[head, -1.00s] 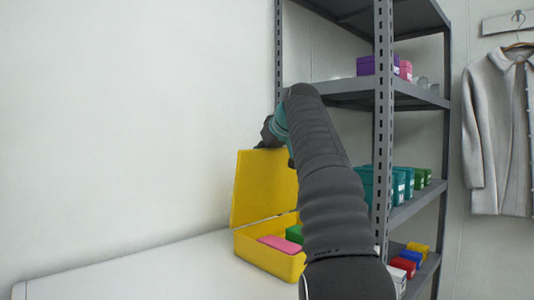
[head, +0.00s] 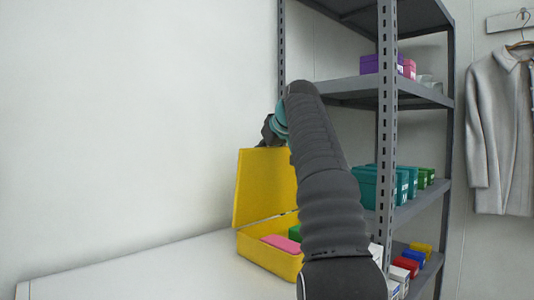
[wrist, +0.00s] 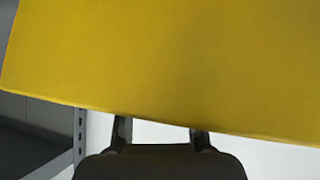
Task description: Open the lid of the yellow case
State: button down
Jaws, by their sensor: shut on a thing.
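The yellow case (head: 254,257) sits on the white table beside the shelf, with its lid (head: 262,187) raised to nearly upright. A pink block (head: 281,243) and a green block (head: 294,232) show inside. My gripper (head: 267,140) is at the lid's top edge, partly hidden behind my arm in the head view. In the wrist view the lid (wrist: 165,60) fills the upper part, and my gripper (wrist: 160,127) is shut on its edge. The fingertips are hidden by the lid. My arm covers the case's right side.
A grey metal shelf (head: 387,130) stands close to the right, holding purple (head: 378,64), teal (head: 369,185) and other small boxes. A pale wall is behind the case. The white table (head: 130,275) is clear to the left. A grey jacket (head: 500,130) hangs at far right.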

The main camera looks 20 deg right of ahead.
jog(key=shift+w+a+f, duration=0.1)
jog(key=shift+w+f, duration=0.05)
jog(key=shift+f, duration=0.25)
jog(key=shift+w+a+f, duration=0.1)
jog(key=shift+f, duration=0.3)
jog(key=c, duration=0.8)
grip_release()
jog(key=shift+o, duration=0.2)
jog(key=v, duration=1.3)
jog(key=shift+w+r, duration=0.25)
jog(key=shift+r, duration=0.05)
